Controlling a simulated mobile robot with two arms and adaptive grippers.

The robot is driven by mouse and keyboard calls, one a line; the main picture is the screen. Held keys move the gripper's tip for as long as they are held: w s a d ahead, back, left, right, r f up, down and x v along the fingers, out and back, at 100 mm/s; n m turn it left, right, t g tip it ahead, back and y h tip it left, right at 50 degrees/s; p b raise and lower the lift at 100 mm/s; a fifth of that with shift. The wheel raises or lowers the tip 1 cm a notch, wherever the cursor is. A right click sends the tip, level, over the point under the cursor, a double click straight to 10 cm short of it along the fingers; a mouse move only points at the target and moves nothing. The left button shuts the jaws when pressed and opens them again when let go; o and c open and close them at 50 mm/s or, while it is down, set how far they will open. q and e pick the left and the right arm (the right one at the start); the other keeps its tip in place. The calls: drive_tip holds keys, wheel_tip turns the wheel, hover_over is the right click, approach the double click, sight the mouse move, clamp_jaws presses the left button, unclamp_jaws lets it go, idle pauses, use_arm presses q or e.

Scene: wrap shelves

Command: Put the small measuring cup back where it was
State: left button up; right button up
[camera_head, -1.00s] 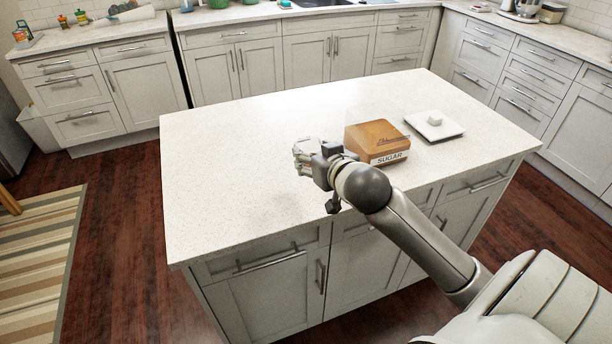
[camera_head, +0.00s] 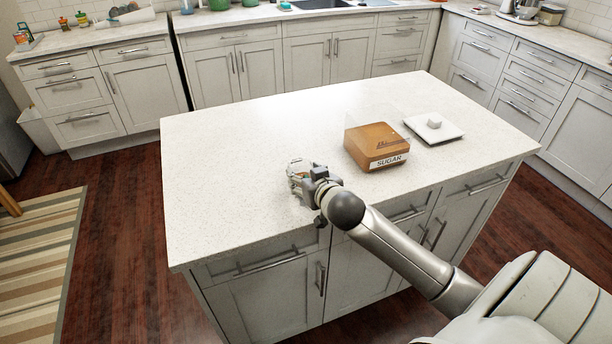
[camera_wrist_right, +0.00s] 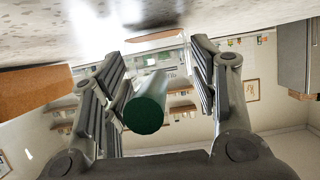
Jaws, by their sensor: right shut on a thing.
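My right gripper (camera_head: 299,172) is low over the near middle of the island counter (camera_head: 230,180), left of the sugar box. In the right wrist view my right gripper (camera_wrist_right: 160,85) has its fingers on both sides of a green, round-ended piece (camera_wrist_right: 145,113), and it is shut on this. It looks like the handle of the small measuring cup; the rest of the cup is mostly hidden. I cannot tell whether the cup touches the counter. My left gripper is not in view.
A clear box labelled SUGAR with brown contents (camera_head: 378,147) stands open to the right of my gripper. A white square lid with a knob (camera_head: 434,127) lies behind it to the right. The island's left half is bare. Cabinets line the back and right walls.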

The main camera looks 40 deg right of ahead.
drive_tip(key=shift+f, duration=0.1)
drive_tip(key=o, duration=1.1)
drive_tip(key=shift+s, duration=0.25)
drive_tip(key=b+v, duration=0.1)
drive_tip(key=v, duration=1)
drive_tip(key=shift+s+a+r, duration=0.1)
drive_tip(key=shift+s+r, duration=0.15)
drive_tip(key=shift+r, duration=0.05)
